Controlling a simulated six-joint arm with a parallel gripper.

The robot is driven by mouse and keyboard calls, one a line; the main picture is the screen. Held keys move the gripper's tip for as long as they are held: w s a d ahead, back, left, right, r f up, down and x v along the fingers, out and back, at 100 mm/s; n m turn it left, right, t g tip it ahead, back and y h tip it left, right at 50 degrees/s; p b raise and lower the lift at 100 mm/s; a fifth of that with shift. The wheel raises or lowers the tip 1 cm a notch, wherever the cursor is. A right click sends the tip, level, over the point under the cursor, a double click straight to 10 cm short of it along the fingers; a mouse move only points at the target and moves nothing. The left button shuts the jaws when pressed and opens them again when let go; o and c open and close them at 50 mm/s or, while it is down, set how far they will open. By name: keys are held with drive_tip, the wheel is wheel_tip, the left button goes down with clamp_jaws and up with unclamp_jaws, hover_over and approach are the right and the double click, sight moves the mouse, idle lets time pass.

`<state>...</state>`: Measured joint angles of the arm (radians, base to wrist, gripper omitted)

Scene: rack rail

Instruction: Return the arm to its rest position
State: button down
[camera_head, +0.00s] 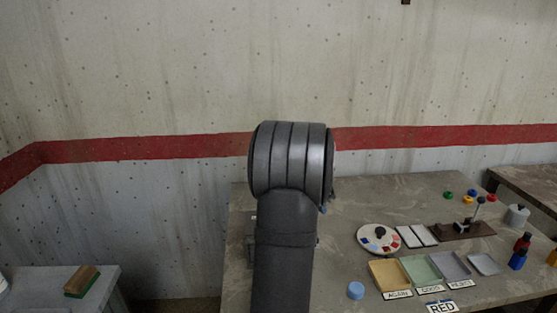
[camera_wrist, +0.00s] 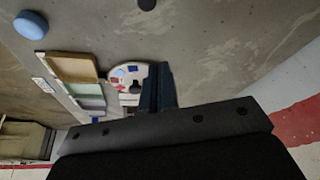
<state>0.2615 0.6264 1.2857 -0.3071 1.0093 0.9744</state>
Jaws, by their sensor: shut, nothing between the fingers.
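My dark grey arm (camera_head: 290,215) rises in the middle of the head view, with its rounded upper joint above the table's left part. It hides my gripper in that view. In the wrist view my gripper (camera_wrist: 164,88) shows as dark fingers, shut with nothing between them. The fingers appear in front of the right part of a round white disc (camera_wrist: 122,75) with coloured patches, covering part of it. I cannot tell their height above the table.
The table (camera_head: 350,215) holds the disc (camera_head: 379,238), white tiles (camera_head: 417,236), a brown stand (camera_head: 462,230), labelled trays (camera_head: 420,270), a blue round piece (camera_head: 355,290) and small bottles (camera_head: 519,252). A side bench (camera_head: 60,285) with a brush (camera_head: 82,281) stands left. A wall is behind.

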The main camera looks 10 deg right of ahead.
drive_tip(key=x, duration=0.9)
drive_tip(key=shift+f, duration=0.3)
drive_tip(key=a, duration=0.1)
drive_tip(key=s+a, duration=0.1)
drive_tip(key=a+f, duration=0.1)
drive_tip(key=shift+s+a, duration=0.3)
drive_tip(key=shift+s, duration=0.05)
drive_tip(key=d, duration=0.2)
drive_tip(key=shift+d, duration=0.65)
